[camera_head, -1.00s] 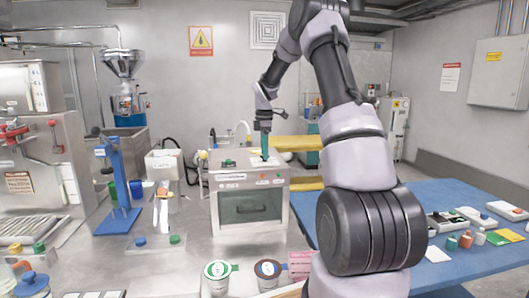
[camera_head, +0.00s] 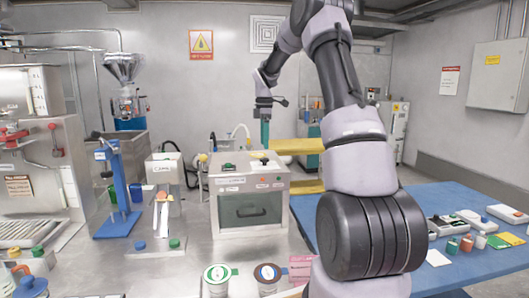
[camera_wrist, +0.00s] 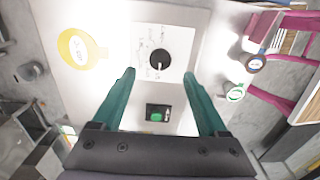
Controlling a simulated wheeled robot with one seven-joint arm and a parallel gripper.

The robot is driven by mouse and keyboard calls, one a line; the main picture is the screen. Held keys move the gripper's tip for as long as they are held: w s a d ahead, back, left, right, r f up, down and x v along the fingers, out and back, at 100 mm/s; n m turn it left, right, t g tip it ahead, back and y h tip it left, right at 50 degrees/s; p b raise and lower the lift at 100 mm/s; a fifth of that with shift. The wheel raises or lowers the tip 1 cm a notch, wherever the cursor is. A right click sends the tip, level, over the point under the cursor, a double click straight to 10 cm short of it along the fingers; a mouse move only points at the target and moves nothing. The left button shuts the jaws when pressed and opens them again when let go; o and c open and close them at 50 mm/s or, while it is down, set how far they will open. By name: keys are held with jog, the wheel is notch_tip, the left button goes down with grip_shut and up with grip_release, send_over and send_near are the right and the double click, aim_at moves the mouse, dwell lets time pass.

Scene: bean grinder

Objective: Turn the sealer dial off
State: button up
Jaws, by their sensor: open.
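A steel box-shaped machine (camera_head: 205,185) with a dark front window and handle stands at the middle of the bench. On its top is a round black dial (camera_wrist: 160,62) with a pale pointer mark, set on a white printed plate (camera_wrist: 140,32). The dial also shows small in the head view (camera_head: 264,160). A black switch with a green button (camera_wrist: 157,116) sits on the same top. My gripper (camera_wrist: 159,74), also in the head view (camera_head: 265,148), is open above the top. Its green fingers flank the dial in the wrist view, and nothing is between them. I cannot tell the dial's setting.
A blue press (camera_head: 119,190) and a small dispenser stand to the left. Two lidded cups (camera_head: 217,275) stand in front. A blue table (camera_head: 465,210) with small items is at the right.

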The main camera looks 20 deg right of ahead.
aim_at(265, 158)
notch_tip(265, 158, up, 5)
dwell(0.6)
